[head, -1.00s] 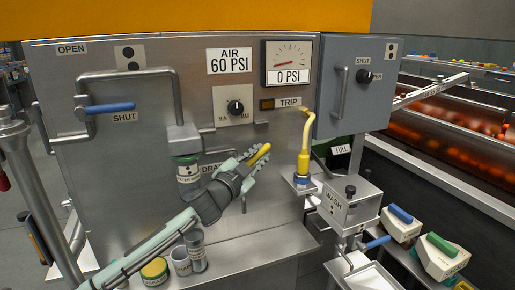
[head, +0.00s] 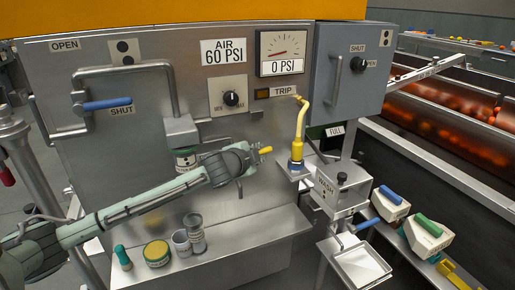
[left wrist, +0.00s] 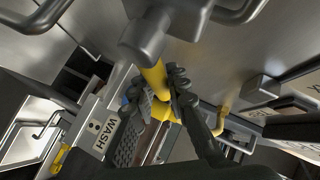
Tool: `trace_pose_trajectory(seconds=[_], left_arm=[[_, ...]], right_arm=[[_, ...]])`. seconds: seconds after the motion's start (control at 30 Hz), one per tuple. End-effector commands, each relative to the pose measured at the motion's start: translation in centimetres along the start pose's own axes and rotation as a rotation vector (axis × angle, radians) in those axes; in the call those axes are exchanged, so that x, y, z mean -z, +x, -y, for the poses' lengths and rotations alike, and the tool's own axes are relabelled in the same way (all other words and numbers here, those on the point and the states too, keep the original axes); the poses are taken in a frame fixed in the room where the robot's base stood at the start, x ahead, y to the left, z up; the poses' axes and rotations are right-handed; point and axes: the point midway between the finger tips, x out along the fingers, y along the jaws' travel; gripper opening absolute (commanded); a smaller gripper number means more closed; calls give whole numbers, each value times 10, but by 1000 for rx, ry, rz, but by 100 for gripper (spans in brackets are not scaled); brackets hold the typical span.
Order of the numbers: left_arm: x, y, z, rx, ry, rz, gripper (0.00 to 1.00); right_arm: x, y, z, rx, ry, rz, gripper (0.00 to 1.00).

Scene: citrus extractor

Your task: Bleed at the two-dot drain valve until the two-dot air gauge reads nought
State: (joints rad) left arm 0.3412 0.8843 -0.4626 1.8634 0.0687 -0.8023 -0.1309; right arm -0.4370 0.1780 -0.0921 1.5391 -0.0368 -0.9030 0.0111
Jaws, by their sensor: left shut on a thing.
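The two-dot plate (head: 124,52) is at the top left of the steel panel. The air gauge (head: 283,44) at the panel's upper right has "0 PSI" on its readout, and its needle points low to the left. My left gripper (head: 250,155) is shut on the yellow handle (head: 266,150) of the drain valve, whose tip sticks out past the fingers. In the left wrist view the handle (left wrist: 153,76) runs from a grey valve body (left wrist: 148,38) down between both fingers. The "DRAIN" label is hidden behind my arm. My right gripper is out of view.
A blue-handled pipe valve (head: 107,104) sits by the "SHUT" label. Jars (head: 157,252) and a cup (head: 181,243) stand on the ledge below my arm. A yellow upright spout (head: 300,122) and the wash box (head: 342,184) are to the right.

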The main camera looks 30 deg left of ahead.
Motion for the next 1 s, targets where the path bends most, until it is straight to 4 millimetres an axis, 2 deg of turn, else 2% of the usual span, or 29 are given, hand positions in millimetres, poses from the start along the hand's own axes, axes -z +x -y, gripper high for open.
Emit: trace_pose_trajectory(seconds=[0.3,0.83,0.87,1.0], left_arm=[[-2,3,-7,-63,79,65,0],[-4,4,-9,-76,95,80,0],[-4,4,-9,-76,95,80,16],[-4,4,-9,-76,94,80,33]], right_arm=[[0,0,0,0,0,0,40],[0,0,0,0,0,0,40],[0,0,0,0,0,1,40],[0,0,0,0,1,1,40]])
